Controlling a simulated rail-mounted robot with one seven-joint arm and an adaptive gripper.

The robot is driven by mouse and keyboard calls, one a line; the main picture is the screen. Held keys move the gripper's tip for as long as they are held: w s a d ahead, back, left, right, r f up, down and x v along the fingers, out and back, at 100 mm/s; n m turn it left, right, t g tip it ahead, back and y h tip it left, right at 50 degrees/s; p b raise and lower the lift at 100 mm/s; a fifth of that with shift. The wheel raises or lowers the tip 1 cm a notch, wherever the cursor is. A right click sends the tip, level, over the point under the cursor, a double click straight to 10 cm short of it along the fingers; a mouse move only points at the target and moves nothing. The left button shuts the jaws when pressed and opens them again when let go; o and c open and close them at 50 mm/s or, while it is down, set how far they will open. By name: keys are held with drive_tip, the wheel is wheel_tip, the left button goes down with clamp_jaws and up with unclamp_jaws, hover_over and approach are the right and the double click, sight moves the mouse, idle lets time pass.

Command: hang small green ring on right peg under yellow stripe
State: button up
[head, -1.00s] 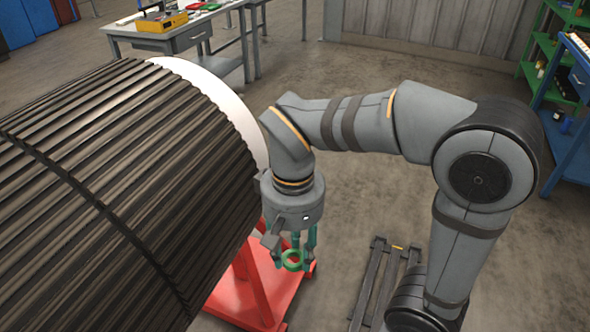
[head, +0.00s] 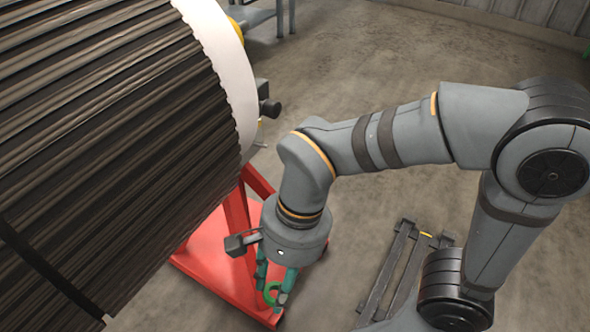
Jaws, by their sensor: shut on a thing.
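The small green ring (head: 271,293) is between the fingers of my gripper (head: 274,291), in the lower middle of the head view. My gripper points down and is shut on the ring, above the red base of the rotor stand. The fingers cover part of the ring. No peg and no yellow stripe that I can make out as the task's own are in view.
A large dark ribbed rotor (head: 110,130) with a pale end disc (head: 222,60) fills the left side. A red stand (head: 205,245) is under it, close to my gripper. A dark rack (head: 400,270) lies on the floor to the right. Open floor (head: 370,50) is behind my arm.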

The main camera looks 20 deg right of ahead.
drive_tip(key=w+d+f+m+t+y+b, duration=0.2)
drive_tip(key=w+d+f+m+b, duration=0.25)
drive_tip(key=w+f, duration=0.4)
drive_tip(key=w+d+f+m+t+y+b, duration=0.1)
drive_tip(key=w+d+f+m+t+b, duration=0.15)
drive_tip(key=w+f+m+b, duration=0.5)
drive_tip(key=w+d+r+m+t+y+p, duration=0.1)
drive_tip(key=w+d+t, duration=0.3)
drive_tip(key=w, duration=1)
drive_tip(key=w+d+r+t+y+p, duration=0.1)
drive_tip(key=w+d+t+y, duration=0.3)
drive_tip(key=w, duration=1)
drive_tip(key=shift+w+d+r+m, duration=0.15)
drive_tip(key=shift+d+r+m, duration=0.25)
drive_tip(key=shift+d+r, duration=0.25)
drive_tip(key=x, duration=0.5)
drive_tip(key=shift+r, duration=0.1)
drive_tip(key=shift+w+a, duration=0.4)
drive_tip(key=shift+a, duration=0.05)
drive_tip(key=shift+w+a+b, duration=0.3)
drive_tip(key=shift+b, duration=0.05)
